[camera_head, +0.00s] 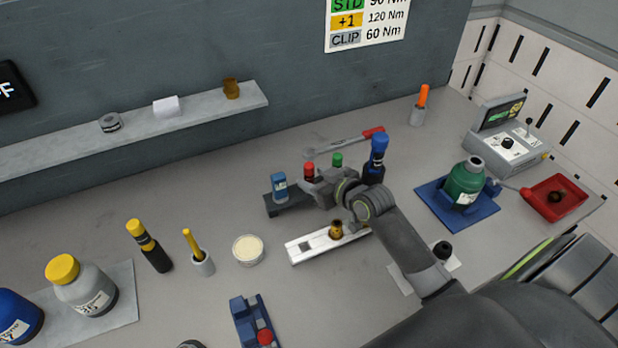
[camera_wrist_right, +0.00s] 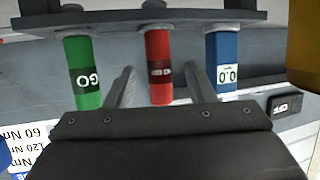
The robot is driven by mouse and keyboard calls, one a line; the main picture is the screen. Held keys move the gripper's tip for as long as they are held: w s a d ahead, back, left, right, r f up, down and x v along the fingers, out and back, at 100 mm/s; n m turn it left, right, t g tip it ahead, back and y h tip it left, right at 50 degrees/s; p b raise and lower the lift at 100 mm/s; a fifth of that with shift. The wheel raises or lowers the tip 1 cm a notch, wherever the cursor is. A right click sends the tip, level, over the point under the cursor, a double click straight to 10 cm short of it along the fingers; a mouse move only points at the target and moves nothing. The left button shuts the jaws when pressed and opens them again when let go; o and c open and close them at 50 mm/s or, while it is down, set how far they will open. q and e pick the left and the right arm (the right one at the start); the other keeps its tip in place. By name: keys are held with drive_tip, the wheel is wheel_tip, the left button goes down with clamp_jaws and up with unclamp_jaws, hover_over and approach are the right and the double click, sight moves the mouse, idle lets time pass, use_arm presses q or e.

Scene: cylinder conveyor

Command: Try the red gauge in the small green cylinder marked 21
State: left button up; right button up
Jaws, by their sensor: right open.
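The red gauge (camera_head: 309,170) stands in a dark rack (camera_head: 287,203), between a blue gauge (camera_head: 279,183) and a green gauge (camera_head: 337,159). My right gripper (camera_wrist_right: 158,78) is open, with its fingers on either side of the red gauge (camera_wrist_right: 158,60) in the wrist view; contact cannot be told. The green gauge (camera_wrist_right: 83,75) and blue gauge (camera_wrist_right: 224,60) show to either side of it there. A green cylinder (camera_head: 464,180) with a grey neck stands on a blue stand (camera_head: 480,215) at the right; its label is too small to read. My left gripper is out of view.
A white block holding a brass part (camera_head: 336,229) lies in front of the rack. A dark tool with a blue cap (camera_head: 377,150) stands close behind my right wrist. A red tray (camera_head: 555,198) and a control box (camera_head: 508,142) are at the right.

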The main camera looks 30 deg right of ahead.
sight(312, 178)
drive_tip(key=shift+x, duration=1.55)
drive_tip(key=shift+f, duration=0.1)
clamp_jaws()
